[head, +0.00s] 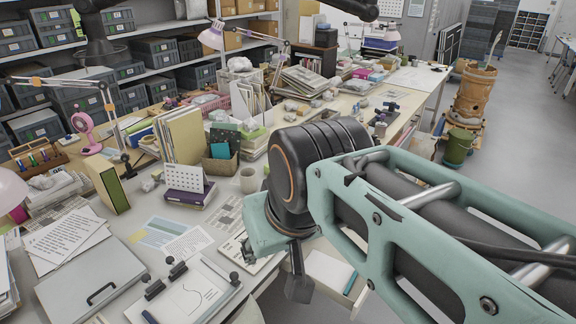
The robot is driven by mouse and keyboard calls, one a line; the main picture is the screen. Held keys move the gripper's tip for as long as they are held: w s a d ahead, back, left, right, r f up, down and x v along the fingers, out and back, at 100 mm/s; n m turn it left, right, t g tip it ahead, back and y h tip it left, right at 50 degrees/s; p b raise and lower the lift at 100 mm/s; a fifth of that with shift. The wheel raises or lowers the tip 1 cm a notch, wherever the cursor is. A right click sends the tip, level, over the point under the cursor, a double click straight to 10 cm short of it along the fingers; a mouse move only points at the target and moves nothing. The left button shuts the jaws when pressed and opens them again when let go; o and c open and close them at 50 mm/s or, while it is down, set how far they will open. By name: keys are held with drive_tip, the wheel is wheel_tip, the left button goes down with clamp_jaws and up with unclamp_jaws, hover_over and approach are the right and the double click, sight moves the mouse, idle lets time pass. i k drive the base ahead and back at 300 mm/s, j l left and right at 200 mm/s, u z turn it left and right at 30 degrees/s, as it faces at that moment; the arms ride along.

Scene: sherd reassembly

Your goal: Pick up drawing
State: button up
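A white sheet with a thin curved outline drawn on it, which looks like the drawing (188,296), lies on a pale board at the front of the desk. Dark clamps or weights sit along the board's edges. My arm reaches in from the right, and its black joint and teal links cover part of the desk. A dark piece (298,282) hangs below the arm, to the right of the drawing and apart from it. It may be part of my gripper, but its fingertips cannot be made out. Nothing is seen held.
A grey case with a handle (90,287) lies left of the drawing. Lamps rise over the desk. An open drawer (330,275) shows below my arm.

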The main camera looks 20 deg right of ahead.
sight(186, 301)
drive_tip(key=l+z, duration=1.05)
drive_tip(key=u, duration=2.15)
drive_tip(key=i+j+z, duration=0.1)
drive_tip(key=j, duration=0.2)
drive_tip(key=i+j+z, duration=0.2)
drive_tip(key=j, duration=0.45)
drive_tip(key=i+j+z, duration=0.1)
drive_tip(key=i+j, duration=0.15)
drive_tip(key=i+j+z, duration=0.1)
drive_tip(key=i+j, duration=0.1)
